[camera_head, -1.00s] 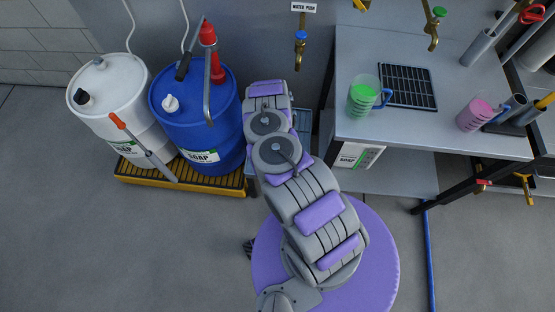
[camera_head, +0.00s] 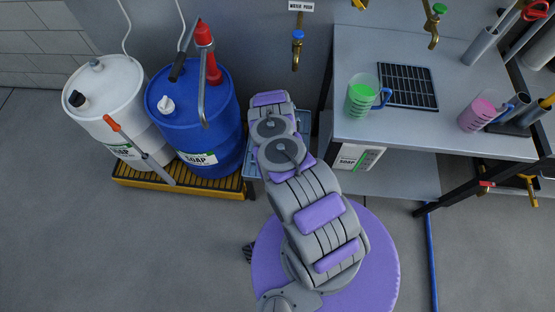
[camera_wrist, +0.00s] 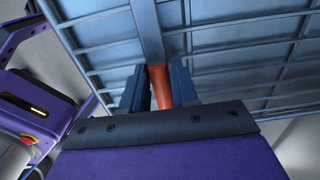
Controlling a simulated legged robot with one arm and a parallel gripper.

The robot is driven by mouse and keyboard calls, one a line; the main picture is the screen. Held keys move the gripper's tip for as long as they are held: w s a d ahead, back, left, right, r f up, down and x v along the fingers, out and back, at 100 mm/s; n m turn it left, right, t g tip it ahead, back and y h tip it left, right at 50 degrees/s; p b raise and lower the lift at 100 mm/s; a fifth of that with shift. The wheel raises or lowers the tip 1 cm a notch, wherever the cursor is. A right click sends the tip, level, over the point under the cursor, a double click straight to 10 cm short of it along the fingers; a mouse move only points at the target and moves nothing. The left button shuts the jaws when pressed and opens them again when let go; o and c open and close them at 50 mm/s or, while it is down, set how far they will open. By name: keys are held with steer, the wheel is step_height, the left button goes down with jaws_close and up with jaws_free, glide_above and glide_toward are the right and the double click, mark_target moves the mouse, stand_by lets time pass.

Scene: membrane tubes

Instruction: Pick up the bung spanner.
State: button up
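In the wrist view, a tool with an orange handle (camera_wrist: 160,87) and a flat grey shaft (camera_wrist: 147,35) lies in line with my gripper. It appears to be the bung spanner. My gripper (camera_wrist: 159,85) is open, with its two dark fingers on either side of the orange handle. A thin gap shows at the left finger; the right finger is very close to the handle. Firm contact cannot be made out. In the head view my own arm hides the gripper and this tool. Another orange-handled grey tool (camera_head: 150,157) leans by the drums at left.
A blue ribbed surface (camera_wrist: 240,65) fills the wrist view behind the tool. A blue crate (camera_head: 252,165) shows partly beside my arm. A white drum (camera_head: 120,95) and blue drum (camera_head: 215,120) stand on a yellow-edged pallet (camera_head: 190,187) at left. A grey bench (camera_head: 400,125) stands at right.

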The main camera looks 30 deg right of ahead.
steer(key=shift+c, duration=1.4)
steer(key=shift+a, duration=0.15)
jaws_close()
steer(key=shift+r, duration=0.1)
